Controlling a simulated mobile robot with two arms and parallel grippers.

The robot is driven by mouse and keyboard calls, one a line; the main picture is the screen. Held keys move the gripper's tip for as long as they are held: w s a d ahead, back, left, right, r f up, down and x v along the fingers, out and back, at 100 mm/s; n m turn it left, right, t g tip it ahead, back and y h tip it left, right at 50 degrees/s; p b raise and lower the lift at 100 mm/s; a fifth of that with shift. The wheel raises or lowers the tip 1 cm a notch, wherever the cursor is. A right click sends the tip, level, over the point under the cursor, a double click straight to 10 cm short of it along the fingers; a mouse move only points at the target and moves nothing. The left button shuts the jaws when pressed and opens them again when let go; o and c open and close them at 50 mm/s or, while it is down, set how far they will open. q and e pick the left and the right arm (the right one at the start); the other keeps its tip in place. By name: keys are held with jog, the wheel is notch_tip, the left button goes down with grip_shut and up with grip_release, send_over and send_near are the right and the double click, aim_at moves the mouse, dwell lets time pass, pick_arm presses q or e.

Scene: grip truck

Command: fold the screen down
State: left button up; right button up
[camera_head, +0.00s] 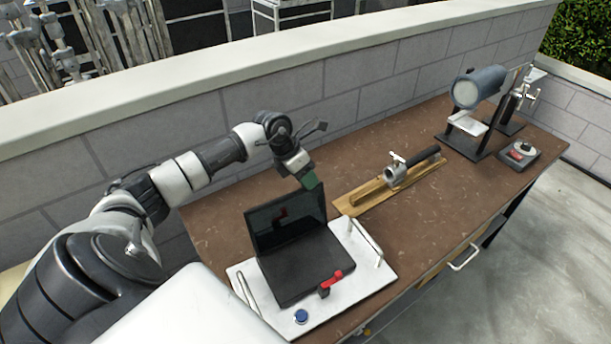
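A black laptop-like device stands open on a white tray (375,268) with raised side handles. Its screen (272,226) stands up, tilted slightly back, and its dark base (305,268) lies flat. My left gripper (310,183) points down just behind and above the screen's top right corner. Its dark green tip is small here, so I cannot tell whether it is open or shut, or whether it touches the screen. My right gripper is not in view.
A red and black piece (330,282) sits at the base's front corner, and a blue round knob (301,317) is on the tray. A wooden board with a metal clamp (394,174) and a grey cylinder on a stand (478,88) are farther right. A block wall runs behind.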

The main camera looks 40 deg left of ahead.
pick_arm(q)
jog(key=c, duration=0.4)
grip_shut()
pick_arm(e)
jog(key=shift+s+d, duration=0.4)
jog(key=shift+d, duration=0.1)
pick_arm(q)
jog(key=shift+d+r, duration=0.1)
jog(key=shift+s+d+r+y, duration=0.15)
jog(key=shift+s+d+y, duration=0.1)
jog(key=shift+d+y, duration=0.2)
jog(key=s+d+y+b, duration=0.1)
jog(key=s+d+b, duration=0.2)
jog(key=d, duration=0.5)
jog(key=shift+s+d+f+m+t+y+b, duration=0.2)
jog(key=shift+d+f+m+t+y+b, duration=0.2)
jog(key=shift+b, duration=0.4)
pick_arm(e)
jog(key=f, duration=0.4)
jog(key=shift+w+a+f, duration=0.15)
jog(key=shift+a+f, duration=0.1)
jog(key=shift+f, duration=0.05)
pick_arm(q)
jog(key=shift+f, duration=0.1)
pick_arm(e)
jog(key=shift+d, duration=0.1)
